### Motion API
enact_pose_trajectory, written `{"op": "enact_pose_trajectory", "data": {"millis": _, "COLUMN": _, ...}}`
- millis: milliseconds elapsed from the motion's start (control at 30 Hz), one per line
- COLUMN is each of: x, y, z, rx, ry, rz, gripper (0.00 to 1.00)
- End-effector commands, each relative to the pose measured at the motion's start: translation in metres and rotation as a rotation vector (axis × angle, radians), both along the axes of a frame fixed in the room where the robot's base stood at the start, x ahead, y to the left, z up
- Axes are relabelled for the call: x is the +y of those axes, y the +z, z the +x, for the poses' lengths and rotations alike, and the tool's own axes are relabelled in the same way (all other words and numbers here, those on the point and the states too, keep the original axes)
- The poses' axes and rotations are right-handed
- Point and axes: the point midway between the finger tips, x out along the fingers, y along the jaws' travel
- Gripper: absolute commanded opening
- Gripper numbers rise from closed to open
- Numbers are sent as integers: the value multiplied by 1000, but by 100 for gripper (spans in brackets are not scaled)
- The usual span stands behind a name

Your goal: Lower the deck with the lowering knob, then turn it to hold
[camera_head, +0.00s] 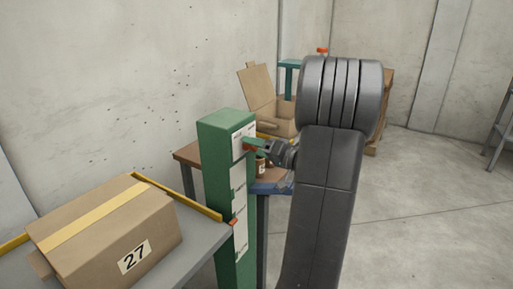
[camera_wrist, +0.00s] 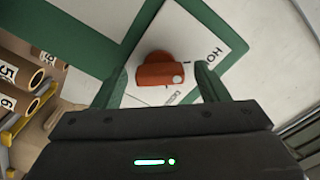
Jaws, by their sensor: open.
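The lowering knob (camera_wrist: 158,72) is orange-red with a pale dot at its right end, on a white label plate (camera_wrist: 225,48) with partly hidden lettering; "HO" is readable. In the head view the plate is near the top of a green post (camera_head: 228,190). My gripper (camera_wrist: 162,78) is open, its two green fingers on either side of the knob; I cannot tell whether they touch it. In the head view my gripper (camera_head: 256,146) reaches the post from the right. The grey deck (camera_head: 200,252) is at lower left, carrying a cardboard box (camera_head: 105,225) marked 27.
A small orange marker (camera_head: 234,222) is on the post near deck height. Behind the post stand a brown-topped table (camera_head: 188,155) and an open carton (camera_head: 258,95). Several rolls (camera_wrist: 22,72) show at left in the wrist view. Floor at right is clear.

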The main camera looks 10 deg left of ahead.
Motion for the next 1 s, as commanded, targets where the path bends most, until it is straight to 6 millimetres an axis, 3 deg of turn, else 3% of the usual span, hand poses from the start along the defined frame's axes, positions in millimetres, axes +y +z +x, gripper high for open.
{"op": "enact_pose_trajectory", "data": {"millis": 133, "x": 0, "y": 0, "z": 0, "rx": 0, "ry": 0, "rz": 0, "gripper": 65}}
{"op": "enact_pose_trajectory", "data": {"millis": 367, "x": 0, "y": 0, "z": 0, "rx": 1, "ry": 0, "rz": 0, "gripper": 23}}
{"op": "enact_pose_trajectory", "data": {"millis": 667, "x": -1, "y": -1, "z": 0, "rx": 30, "ry": 0, "rz": 11, "gripper": 23}}
{"op": "enact_pose_trajectory", "data": {"millis": 1000, "x": -1, "y": -1, "z": 0, "rx": 229, "ry": 0, "rz": 83, "gripper": 23}}
